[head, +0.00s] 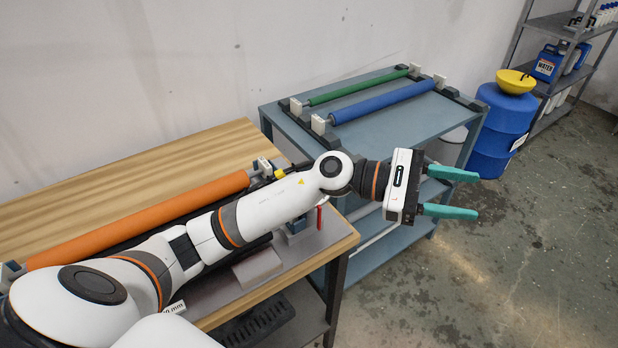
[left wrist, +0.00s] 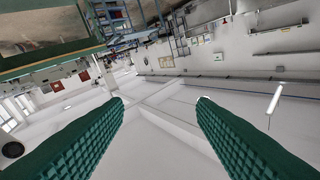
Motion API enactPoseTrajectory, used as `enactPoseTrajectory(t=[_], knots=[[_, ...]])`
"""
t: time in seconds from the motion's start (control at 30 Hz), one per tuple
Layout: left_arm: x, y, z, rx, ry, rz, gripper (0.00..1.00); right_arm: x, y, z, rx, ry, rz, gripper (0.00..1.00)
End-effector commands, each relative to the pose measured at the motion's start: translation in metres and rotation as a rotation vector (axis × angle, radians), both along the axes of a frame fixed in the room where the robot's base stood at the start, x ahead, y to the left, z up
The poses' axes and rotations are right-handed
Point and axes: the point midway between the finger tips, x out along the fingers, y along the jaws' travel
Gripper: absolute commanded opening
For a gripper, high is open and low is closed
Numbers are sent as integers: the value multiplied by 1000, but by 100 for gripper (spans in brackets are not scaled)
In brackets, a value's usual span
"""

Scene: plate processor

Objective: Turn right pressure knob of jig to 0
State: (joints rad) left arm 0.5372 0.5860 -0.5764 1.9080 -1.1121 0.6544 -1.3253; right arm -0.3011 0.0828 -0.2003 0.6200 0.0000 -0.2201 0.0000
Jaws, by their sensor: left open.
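The jig stands on the wooden table. Its orange roller (head: 150,215) and part of its grey base plate (head: 283,258) show in the head view. My left arm crosses over the jig and hides much of its right end. A small white and yellow fitting (head: 268,168) shows behind the arm, and a red part (head: 319,218) shows in front of it. I cannot tell which part is the right pressure knob. My left gripper (head: 472,194) is open and empty, well right of the jig, beyond the table end. Its green fingers (left wrist: 160,104) are spread in the left wrist view.
A blue-grey cart (head: 375,125) with a green roller (head: 358,87) and a blue roller (head: 384,102) stands behind. A blue barrel (head: 497,130) with a yellow bowl (head: 515,82) and a shelf (head: 553,27) stand at right. The floor at front right is clear.

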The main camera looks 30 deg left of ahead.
Motion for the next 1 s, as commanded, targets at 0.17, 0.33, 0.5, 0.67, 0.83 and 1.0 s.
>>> enactPoseTrajectory(t=[0.17, 0.33, 0.5, 0.67, 0.83, 1.0], knots=[[12, 42, -45, 624, -441, -226, 52, 0, 0, 0, 0, -1, -1, 36], [34, 146, -64, 1174, -644, -487, 52, 1, 0, 0, 0, -1, -1, 36], [38, 244, -45, 1525, -628, -710, 52, 1, 1, 0, 2, -2, -2, 36], [32, 288, -29, 1650, -574, -817, 52, 1, 3, 0, 4, -1, -3, 36], [30, 293, -39, 1663, -561, -842, 52, 1, 4, -3, 6, -2, -2, 36], [30, 293, -67, 1661, -559, -842, 52, 1, 4, -3, 6, -2, -2, 36]])
